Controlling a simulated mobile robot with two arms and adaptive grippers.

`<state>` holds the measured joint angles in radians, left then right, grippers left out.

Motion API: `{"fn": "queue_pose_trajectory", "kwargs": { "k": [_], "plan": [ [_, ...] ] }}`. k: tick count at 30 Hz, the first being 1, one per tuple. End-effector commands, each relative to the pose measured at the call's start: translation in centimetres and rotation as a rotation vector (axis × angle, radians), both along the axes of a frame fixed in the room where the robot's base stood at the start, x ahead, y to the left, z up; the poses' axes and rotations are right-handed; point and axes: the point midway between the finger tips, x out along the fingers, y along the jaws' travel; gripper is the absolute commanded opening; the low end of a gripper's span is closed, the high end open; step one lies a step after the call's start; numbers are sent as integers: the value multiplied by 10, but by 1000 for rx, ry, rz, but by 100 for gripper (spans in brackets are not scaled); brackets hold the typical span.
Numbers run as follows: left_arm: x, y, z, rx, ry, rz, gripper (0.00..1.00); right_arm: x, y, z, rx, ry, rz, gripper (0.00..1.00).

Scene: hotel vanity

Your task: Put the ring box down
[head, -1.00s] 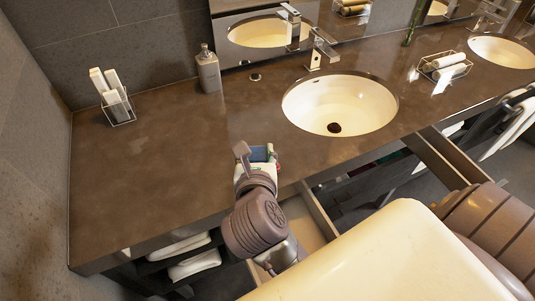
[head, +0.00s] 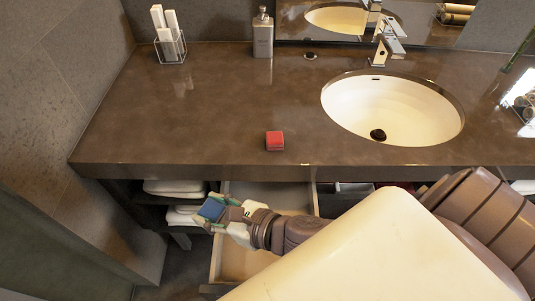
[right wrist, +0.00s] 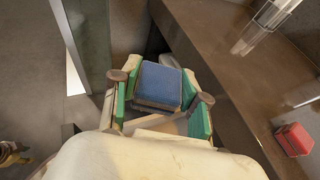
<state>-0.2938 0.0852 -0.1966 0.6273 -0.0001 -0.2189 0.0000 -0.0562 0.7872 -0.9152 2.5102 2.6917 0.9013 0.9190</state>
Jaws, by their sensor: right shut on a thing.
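A small blue-topped box (head: 212,209), which looks like a ring box, is held in my right gripper (head: 216,207), in front of and below the counter edge. In the right wrist view the box (right wrist: 161,84) sits between the two green-padded fingers (right wrist: 160,104), blue face showing and darker sides below. The gripper is shut on it. A similar small red box (head: 275,141) rests on the counter (head: 200,120) near its front edge, left of the sink; it also shows in the right wrist view (right wrist: 294,139). My left gripper is not in view.
An open drawer (head: 232,264) juts out below the counter, under my right arm. Folded towels (head: 172,187) lie on shelves left of it. A soap bottle (head: 263,35), a wire holder (head: 171,48) and the sink (head: 390,105) are farther back. The counter's left part is clear.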

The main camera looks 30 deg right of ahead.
Motion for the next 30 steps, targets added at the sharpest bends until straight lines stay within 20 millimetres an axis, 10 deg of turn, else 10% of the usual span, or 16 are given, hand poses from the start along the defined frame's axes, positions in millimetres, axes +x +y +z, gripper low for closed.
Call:
{"fn": "queue_pose_trajectory", "kwargs": {
  "k": [7, 15, 30],
  "plan": [
    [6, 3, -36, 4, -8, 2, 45, -96, -4, -79, -25, 30, 363, 16],
    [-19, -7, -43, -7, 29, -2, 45, -130, -12, -101, -13, 17, 477, 16],
    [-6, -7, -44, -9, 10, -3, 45, -46, -20, -154, -15, 8, 487, 16]
  ]
}}
